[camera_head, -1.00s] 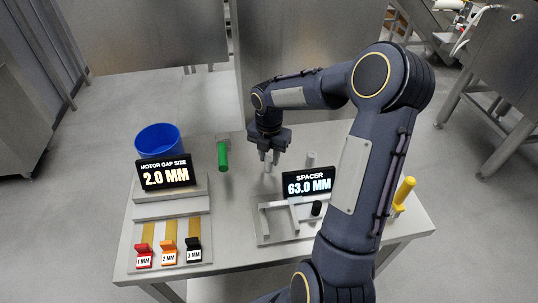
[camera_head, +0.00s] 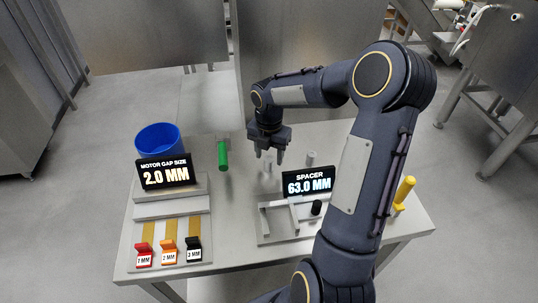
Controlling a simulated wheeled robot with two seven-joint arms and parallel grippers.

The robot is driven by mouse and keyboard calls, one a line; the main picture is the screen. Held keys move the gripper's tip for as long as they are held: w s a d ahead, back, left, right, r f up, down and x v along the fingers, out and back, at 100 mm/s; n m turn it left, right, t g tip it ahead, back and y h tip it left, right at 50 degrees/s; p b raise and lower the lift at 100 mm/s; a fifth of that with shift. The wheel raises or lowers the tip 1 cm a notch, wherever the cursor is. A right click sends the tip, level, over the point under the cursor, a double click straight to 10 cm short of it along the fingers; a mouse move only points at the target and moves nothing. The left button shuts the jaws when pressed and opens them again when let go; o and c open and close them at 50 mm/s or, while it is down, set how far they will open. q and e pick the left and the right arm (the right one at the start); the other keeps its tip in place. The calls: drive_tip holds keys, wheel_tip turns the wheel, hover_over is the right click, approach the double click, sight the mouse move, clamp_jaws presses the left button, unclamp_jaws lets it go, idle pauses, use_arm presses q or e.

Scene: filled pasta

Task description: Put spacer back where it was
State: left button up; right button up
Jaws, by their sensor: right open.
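A small light-grey cylinder (camera_head: 268,168), which looks like a spacer, stands upright on the table behind the display reading "SPACER 63.0 MM" (camera_head: 309,183). A second grey cylinder (camera_head: 311,158) stands to its right, behind the same display. My right gripper (camera_head: 270,156) points down over the first cylinder, with its fingers spread apart on either side of the cylinder's top and no clear contact. A metal measuring fixture (camera_head: 265,227) with a black knob (camera_head: 317,208) lies in front of the display, and my right arm partly covers its right side. My left gripper is out of view.
A blue bin (camera_head: 158,139) stands at the back left, behind the "MOTOR GAP SIZE 2.0 MM" display (camera_head: 165,171). Red, orange and black gauges sit at the front left. A green cylinder (camera_head: 222,156) and a yellow one (camera_head: 404,190) flank the work area.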

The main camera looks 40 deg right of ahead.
sight(269, 159)
drive_tip(key=s+a+r+m+t, duration=0.1)
drive_tip(key=s+a+r+m, duration=0.1)
drive_tip(key=r, duration=0.5)
drive_tip(key=s+a+r+m, duration=0.2)
drive_tip(key=r, duration=0.5)
drive_tip(key=s+a+f+m+t+y, duration=0.1)
drive_tip(key=s+a+m+t+y, duration=0.1)
drive_tip(key=s+a+m, duration=0.4)
drive_tip(key=s+a+f+m+t+y, duration=0.1)
drive_tip(key=s+a+f+m+t, duration=0.1)
drive_tip(key=s+a+m, duration=0.4)
drive_tip(key=s+m, duration=0.4)
drive_tip(key=m, duration=0.5)
drive_tip(key=shift+t+y, duration=0.3)
drive_tip(key=shift+y, duration=0.1)
drive_tip(key=shift+s+a, duration=0.1)
drive_tip(key=c, duration=0.3)
drive_tip(key=shift+s, duration=0.1)
